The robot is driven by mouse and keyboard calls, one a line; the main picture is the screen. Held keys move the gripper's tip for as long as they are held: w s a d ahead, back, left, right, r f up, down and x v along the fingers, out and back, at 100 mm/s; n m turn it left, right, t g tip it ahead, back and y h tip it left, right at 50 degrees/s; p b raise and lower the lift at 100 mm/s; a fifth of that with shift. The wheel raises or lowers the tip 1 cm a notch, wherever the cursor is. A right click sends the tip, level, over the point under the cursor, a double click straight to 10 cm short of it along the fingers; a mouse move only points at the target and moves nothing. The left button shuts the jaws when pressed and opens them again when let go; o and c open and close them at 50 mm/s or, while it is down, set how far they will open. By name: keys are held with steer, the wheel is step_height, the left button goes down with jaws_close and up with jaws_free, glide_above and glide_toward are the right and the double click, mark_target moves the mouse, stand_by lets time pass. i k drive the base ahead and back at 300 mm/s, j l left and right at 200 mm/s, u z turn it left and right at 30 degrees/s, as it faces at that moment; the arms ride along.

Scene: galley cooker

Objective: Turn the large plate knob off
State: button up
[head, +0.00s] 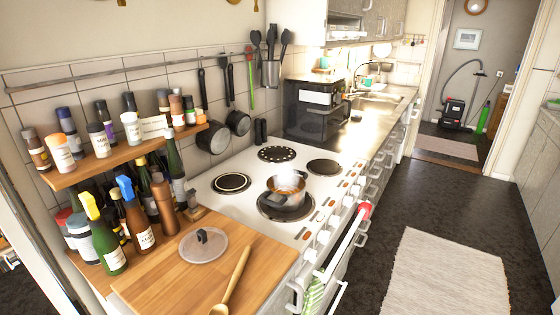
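A white cooker (238,206) stands against the tiled wall. It has several dark plates on top. A copper-coloured pot (286,191) stands on the large front plate (286,209), and pale steam rises from it. A row of white knobs (323,237) runs along the cooker's front edge, with small orange-brown marks on the strip behind them. The knobs are too small for me to tell which one belongs to the large plate or how each is turned. My gripper is not in view.
A wooden board (180,265) with a glass lid (203,244) and a wooden spoon (232,280) lies left. The dark floor (400,205) is clear beside a pale rug (447,275).

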mark_target(323, 237)
steer(key=i+z, duration=0.3)
steer(key=i, duration=0.15)
steer(key=i+j+z, duration=0.15)
steer(key=i+z, duration=0.15)
steer(key=i, duration=0.15)
